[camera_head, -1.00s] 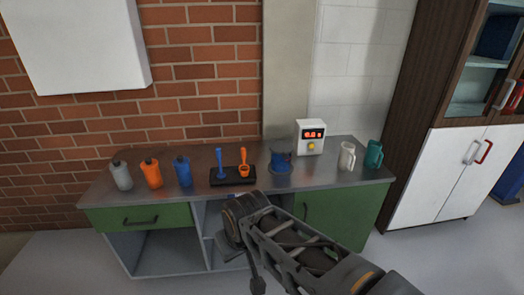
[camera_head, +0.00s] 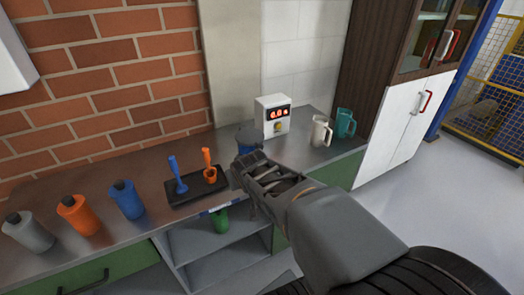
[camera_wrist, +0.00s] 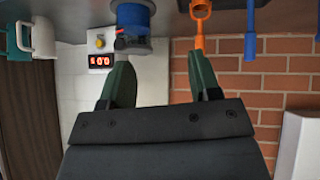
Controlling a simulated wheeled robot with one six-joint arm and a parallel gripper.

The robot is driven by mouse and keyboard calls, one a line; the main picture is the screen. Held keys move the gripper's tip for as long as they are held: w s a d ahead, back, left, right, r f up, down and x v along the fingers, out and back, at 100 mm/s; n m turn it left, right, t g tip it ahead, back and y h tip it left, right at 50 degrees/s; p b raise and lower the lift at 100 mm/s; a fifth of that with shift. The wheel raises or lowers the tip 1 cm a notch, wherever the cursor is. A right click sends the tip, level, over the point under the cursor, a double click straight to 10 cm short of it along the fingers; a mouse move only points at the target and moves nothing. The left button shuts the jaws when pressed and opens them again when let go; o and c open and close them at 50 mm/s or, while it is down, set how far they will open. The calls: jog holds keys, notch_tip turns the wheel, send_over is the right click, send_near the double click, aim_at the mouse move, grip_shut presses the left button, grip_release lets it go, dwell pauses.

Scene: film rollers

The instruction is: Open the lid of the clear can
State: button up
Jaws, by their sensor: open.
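A blue can (camera_head: 246,141) with a dark top stands upright at the back of the counter, left of a white display box. It also shows near the top of the upside-down wrist view (camera_wrist: 132,18), with a small black part on its side. No plainly clear can shows; I cannot tell whether this one is see-through. Its top looks closed. My gripper (camera_head: 236,178) is in front of the can, at the counter's front edge, and partly hides it. In the wrist view its two green fingers (camera_wrist: 160,68) are spread, with nothing between them. The can appears beyond the fingertips, apart from them.
A black tray (camera_head: 196,190) with blue and orange tools lies left of my gripper. Grey (camera_head: 28,232), orange (camera_head: 77,215) and blue (camera_head: 126,200) bottles stand farther left. The display box (camera_head: 273,116), a cream jug (camera_head: 320,131) and a teal jug (camera_head: 345,124) stand right.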

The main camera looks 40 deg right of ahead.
jog(key=w+d+f+t+h+b, duration=0.1)
jog(key=w+d+f+t+b, duration=0.15)
jog(key=d, duration=0.25)
jog(key=w+d+f+t+h+b, duration=0.1)
jog(key=w+d+f+t+b, duration=0.15)
jog(key=d, duration=0.35)
jog(key=t+y+b, duration=0.3)
jog(key=t+b, duration=0.1)
jog(key=t, duration=0.1)
send_near(260, 148)
jog(key=shift+h, duration=0.3)
jog(key=w, duration=0.3)
jog(key=w+d, duration=0.1)
jog(key=w, duration=0.7)
jog(key=shift+d+r, duration=0.1)
jog(key=shift+d, duration=0.1)
jog(key=shift+s, duration=0.1)
grip_shut()
